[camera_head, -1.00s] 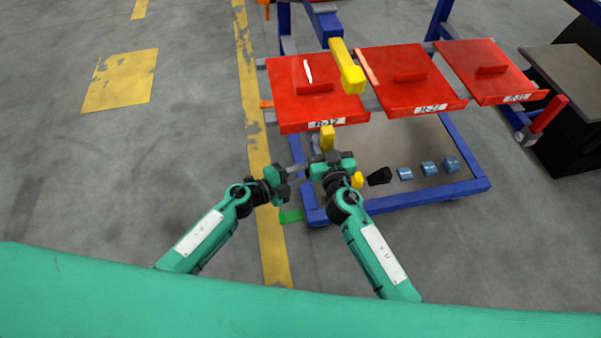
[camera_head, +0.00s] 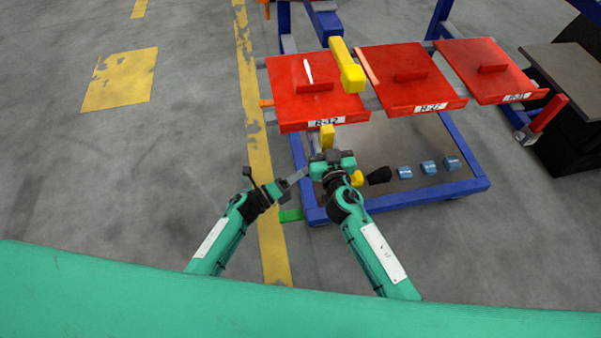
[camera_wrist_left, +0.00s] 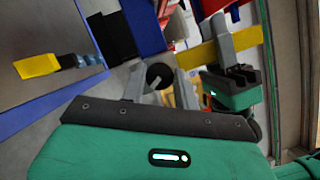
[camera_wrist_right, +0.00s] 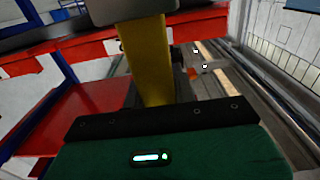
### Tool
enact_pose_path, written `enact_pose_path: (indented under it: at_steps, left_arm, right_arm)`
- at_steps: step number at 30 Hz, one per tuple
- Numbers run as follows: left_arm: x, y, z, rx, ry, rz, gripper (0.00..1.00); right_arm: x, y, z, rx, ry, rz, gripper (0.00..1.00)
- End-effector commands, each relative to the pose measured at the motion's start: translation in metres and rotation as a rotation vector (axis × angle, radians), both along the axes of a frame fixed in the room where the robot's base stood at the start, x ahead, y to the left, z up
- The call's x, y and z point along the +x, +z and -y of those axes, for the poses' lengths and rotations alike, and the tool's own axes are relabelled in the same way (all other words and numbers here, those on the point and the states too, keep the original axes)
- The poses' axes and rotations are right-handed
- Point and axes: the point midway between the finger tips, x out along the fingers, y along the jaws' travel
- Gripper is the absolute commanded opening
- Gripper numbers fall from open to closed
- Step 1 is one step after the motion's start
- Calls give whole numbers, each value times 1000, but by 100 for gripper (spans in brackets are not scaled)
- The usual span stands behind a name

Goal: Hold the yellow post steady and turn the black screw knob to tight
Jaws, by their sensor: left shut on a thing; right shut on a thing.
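The yellow post (camera_head: 327,137) hangs below the front edge of the leftmost red panel. My right gripper (camera_head: 328,157) is shut on it. The post also fills the middle of the right wrist view (camera_wrist_right: 150,62) and crosses the upper right of the left wrist view (camera_wrist_left: 235,40). My left gripper (camera_head: 304,172) is just left of and below the right one, its fingers pointing toward the post. In the left wrist view the round black screw knob (camera_wrist_left: 159,75) sits between the left fingers, which are shut on it. In the head view the knob is hidden by the grippers.
Red panels (camera_head: 345,124) sit on a blue frame (camera_head: 430,195) ahead. A yellow arm (camera_head: 347,65) rises over the leftmost panel. A black piece (camera_head: 379,176) and several blue blocks (camera_head: 405,173) lie on the lower shelf. The floor to the left is clear.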

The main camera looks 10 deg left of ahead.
Motion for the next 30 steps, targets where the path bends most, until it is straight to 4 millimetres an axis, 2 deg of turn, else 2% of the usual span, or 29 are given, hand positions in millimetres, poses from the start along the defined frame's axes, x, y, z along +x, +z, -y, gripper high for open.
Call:
enact_pose_path:
  at_steps: [15, 30]
  left_arm:
    - [0, -4, 1, 128, -3, 387, 8]
    - [0, -5, 1, 169, -2, 509, 8]
  right_arm:
    - [0, -1, 0, 0, 0, -1, 0]
    - [0, -1, 0, 0, 0, -1, 0]
